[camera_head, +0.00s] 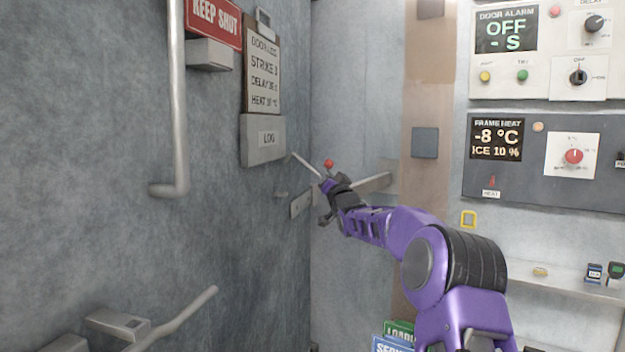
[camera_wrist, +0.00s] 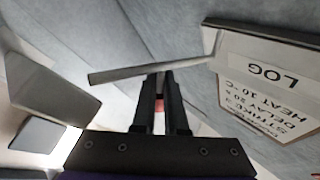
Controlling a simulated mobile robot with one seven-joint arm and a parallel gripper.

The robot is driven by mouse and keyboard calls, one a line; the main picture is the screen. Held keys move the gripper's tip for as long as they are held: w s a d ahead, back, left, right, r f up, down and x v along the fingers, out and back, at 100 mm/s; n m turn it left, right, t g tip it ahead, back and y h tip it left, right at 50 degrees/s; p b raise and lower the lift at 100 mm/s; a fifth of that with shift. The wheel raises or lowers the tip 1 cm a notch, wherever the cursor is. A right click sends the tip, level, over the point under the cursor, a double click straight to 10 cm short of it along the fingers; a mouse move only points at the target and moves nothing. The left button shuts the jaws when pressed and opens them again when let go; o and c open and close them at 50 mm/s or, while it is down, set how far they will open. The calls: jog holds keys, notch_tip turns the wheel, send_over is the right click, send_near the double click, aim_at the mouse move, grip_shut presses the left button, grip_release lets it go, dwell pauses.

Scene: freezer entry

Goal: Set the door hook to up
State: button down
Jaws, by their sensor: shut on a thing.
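The door hook (camera_head: 307,166) shows as a thin pale rod slanting up and left from my fingertips, in front of the grey door. A red knob (camera_head: 329,163) shows just above my gripper (camera_head: 326,184). In the wrist view the hook (camera_wrist: 120,75) is a grey bar across the tips of my gripper (camera_wrist: 163,76), tilted slightly from level. The fingers are close together with a small red patch (camera_wrist: 159,104) between them. My gripper is shut on the hook; the fingers hide the exact contact and the hook's pivot.
The clipboard holder marked LOG (camera_head: 263,139) is close to the hook's upper end. A metal bar (camera_head: 372,183) juts from the frame behind my gripper. A vertical door handle (camera_head: 177,95) and a lower lever (camera_head: 180,317) are to the left. Control panels (camera_head: 540,160) are at right.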

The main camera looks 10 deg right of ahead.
jog(key=shift+s+d+r, duration=0.25)
jog(key=shift+d, duration=0.3)
jog(key=shift+s+d+r, duration=0.25)
jog(key=shift+d+r, duration=0.05)
jog(key=shift+d, duration=0.2)
jog(key=shift+s+d+r, duration=0.25)
jog(key=shift+d, duration=0.3)
jog(key=shift+d+r, duration=0.1)
jog(key=c, duration=1)
grip_release()
jog(key=shift+s, duration=0.1)
jog(key=shift+a, duration=0.25)
jog(key=shift+f, duration=0.7)
jog(key=shift+f+b, duration=0.35)
jog(key=shift+f, duration=0.6)
jog(key=shift+a+f+v, duration=0.3)
jog(key=shift+a+v, duration=0.3)
jog(key=shift+v, duration=2.45)
jog(key=shift+a+f+v, duration=0.3)
jog(key=shift+a+v, duration=0.3)
jog(key=shift+v, duration=2.4)
jog(key=shift+a+f+v, duration=0.25)
jog(key=shift+a+v, duration=0.35)
jog(key=shift+v, duration=2.45)
